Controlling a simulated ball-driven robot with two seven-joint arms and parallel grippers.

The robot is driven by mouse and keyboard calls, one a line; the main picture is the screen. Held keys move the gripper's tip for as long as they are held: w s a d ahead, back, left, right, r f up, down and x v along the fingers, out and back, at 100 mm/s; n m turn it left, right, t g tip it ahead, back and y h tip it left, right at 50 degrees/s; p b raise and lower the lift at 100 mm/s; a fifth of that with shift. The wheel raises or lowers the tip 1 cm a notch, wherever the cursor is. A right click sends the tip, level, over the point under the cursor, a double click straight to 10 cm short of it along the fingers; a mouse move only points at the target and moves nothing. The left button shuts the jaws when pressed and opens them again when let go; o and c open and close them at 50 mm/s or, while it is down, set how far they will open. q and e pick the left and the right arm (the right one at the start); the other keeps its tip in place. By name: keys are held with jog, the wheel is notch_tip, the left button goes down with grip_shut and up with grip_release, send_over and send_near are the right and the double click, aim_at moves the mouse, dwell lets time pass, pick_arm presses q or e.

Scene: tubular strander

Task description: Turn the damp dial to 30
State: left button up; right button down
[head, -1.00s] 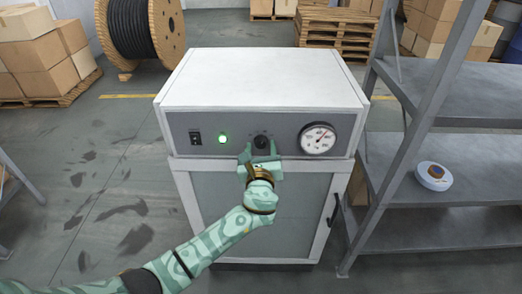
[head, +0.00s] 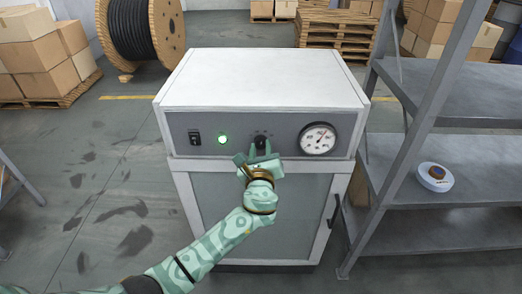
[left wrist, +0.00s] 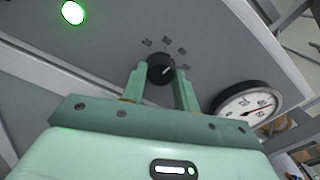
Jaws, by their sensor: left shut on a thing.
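The damp dial is a small black knob (head: 260,142) on the grey front panel of a white cabinet, between a green lamp and a round gauge. My right gripper is not in view.
The panel holds a black switch (head: 195,137), the lit green lamp (head: 223,139) and the white gauge (head: 318,138).

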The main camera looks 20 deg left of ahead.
pick_arm(q)
jog(key=n+b, duration=0.1)
jog(key=n, duration=0.2)
jog(key=shift+f, duration=0.15)
jog(key=shift+n+b, duration=0.5)
jog(key=shift+n, duration=0.8)
jog(key=o, duration=1)
jog(key=shift+c, duration=0.2)
jog(key=p+v, duration=0.1)
jog(key=v, duration=1.5)
jog(key=shift+s+r, duration=0.2)
jog(key=shift+d+n, duration=0.15)
jog(key=shift+n, duration=0.15)
